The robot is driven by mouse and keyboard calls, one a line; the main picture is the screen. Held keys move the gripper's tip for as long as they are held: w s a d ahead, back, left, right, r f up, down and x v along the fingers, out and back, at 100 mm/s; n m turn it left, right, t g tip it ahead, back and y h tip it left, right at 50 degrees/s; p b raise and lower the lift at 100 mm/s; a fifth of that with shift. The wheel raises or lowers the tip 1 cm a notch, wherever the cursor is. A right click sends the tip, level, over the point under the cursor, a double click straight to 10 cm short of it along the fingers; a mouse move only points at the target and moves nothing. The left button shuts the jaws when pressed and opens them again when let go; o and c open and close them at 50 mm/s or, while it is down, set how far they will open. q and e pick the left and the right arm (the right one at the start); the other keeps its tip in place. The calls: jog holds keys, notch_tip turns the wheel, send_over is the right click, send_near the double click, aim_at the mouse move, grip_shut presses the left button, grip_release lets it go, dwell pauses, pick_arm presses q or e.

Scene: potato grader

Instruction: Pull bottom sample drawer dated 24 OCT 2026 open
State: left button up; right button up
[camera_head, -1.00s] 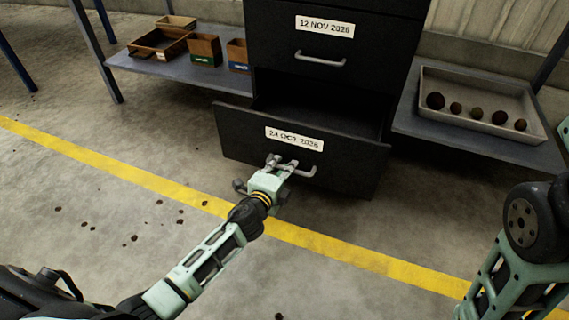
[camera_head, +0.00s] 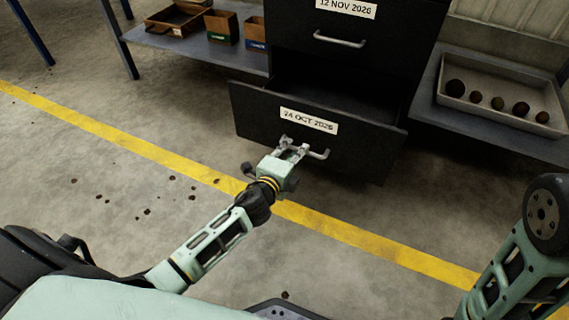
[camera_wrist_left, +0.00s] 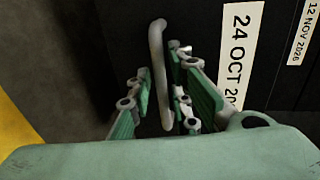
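The bottom sample drawer (camera_head: 360,145), black with a white label reading 24 OCT 2026 (camera_head: 309,120), stands pulled out of the dark cabinet, and its hollow inside shows. Its pale bar handle (camera_head: 318,154) is on the front below the label. My left gripper (camera_head: 293,147) is at the left part of the handle. In the left wrist view its two fingers (camera_wrist_left: 160,88) stand apart on either side of the handle (camera_wrist_left: 157,60), with gaps showing between them and the bar. My right arm shows at the right edge, but its gripper is out of view.
The drawer labelled 12 NOV 2026 (camera_head: 385,25) above is shut. A shelf at left holds small boxes (camera_head: 221,27). A shelf at right holds a tray (camera_head: 470,108) of several potatoes. A yellow floor line (camera_head: 370,243) crosses before the cabinet; dark bits lie on the floor.

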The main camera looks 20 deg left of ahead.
pick_arm(q)
jog(key=v, duration=1)
